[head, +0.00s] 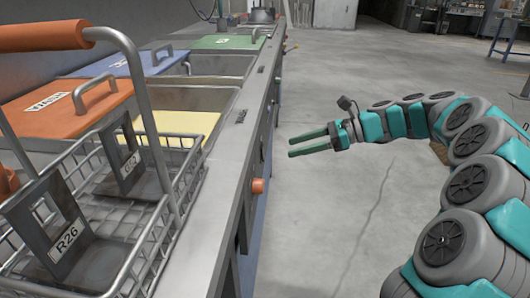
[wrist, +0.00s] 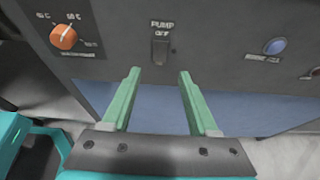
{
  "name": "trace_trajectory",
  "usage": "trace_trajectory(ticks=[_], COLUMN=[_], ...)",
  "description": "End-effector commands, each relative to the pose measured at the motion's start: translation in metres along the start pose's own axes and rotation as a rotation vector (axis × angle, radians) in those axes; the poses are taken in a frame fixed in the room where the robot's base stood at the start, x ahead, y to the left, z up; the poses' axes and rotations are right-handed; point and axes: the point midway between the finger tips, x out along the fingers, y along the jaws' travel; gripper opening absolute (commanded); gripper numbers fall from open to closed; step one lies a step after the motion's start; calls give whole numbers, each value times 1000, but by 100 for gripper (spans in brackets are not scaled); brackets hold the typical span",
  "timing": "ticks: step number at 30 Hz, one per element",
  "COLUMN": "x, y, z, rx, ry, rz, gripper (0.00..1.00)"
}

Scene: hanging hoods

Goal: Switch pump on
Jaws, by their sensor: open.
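The pump switch (wrist: 161,48) is a dark rocker on the grey front panel, under the label "PUMP", with "OFF" readable on or just above it. It shows in the wrist view at the top middle. My gripper (wrist: 157,78) has two green fingers, open and empty, pointing at the panel just below the switch, one finger to each side of it. In the head view my gripper (head: 291,144) is beside the bench front, with its fingertips pointing left. I cannot make out the pump switch in the head view.
An orange knob (wrist: 63,37) with temperature marks is left of the switch; a blue button (wrist: 274,46) is to the right. The bench (head: 215,190) carries a wire basket (head: 150,215) and lidded tanks. The floor (head: 340,210) beside it is clear.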

Motion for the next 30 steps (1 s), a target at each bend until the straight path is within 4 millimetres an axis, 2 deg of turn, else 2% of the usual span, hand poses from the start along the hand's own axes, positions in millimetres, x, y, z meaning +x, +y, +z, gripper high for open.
trace_trajectory(ticks=[13, 17, 23, 24, 30], x=[62, 71, 72, 72, 72], y=[2, 1, 1, 1, 1], z=[0, 0, 0, 0, 0], rx=[-1, -2, -2, -2, -2], ry=[-1, 1, 1, 1, 1], rz=[6, 2, 1, 1, 1], gripper=[60, 60, 60, 59, 36])
